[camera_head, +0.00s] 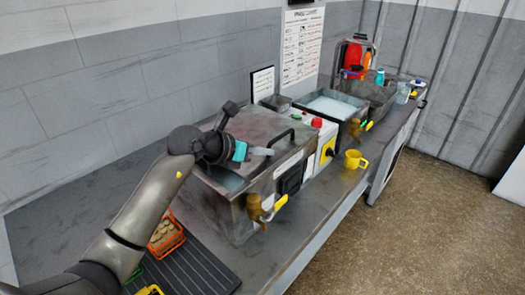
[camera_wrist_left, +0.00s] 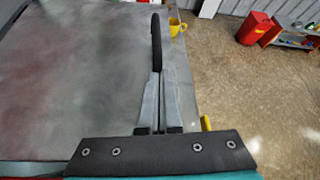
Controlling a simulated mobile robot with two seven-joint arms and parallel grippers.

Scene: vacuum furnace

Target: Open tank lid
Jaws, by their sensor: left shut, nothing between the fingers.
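The grey metal tank (camera_head: 225,208) stands on the workbench with its lid (camera_head: 258,128) on top. I cannot tell whether the lid is fully down. A black bar handle (camera_head: 281,139) is at the lid's front edge; it also shows in the left wrist view (camera_wrist_left: 156,40). My left gripper (camera_head: 270,152) is over the lid beside the handle, its fingers together and empty. In the left wrist view the fingertips (camera_wrist_left: 155,76) line up with the handle's near end; I cannot tell whether they touch. My right gripper is not in view.
A brass tap (camera_head: 256,208) juts from the tank's front. A control box (camera_head: 322,145), yellow mug (camera_head: 355,159) and basin (camera_head: 345,104) stand to the right. An orange basket (camera_head: 166,238) and dark ribbed mat (camera_head: 190,268) lie at the near left. The floor is open on the right.

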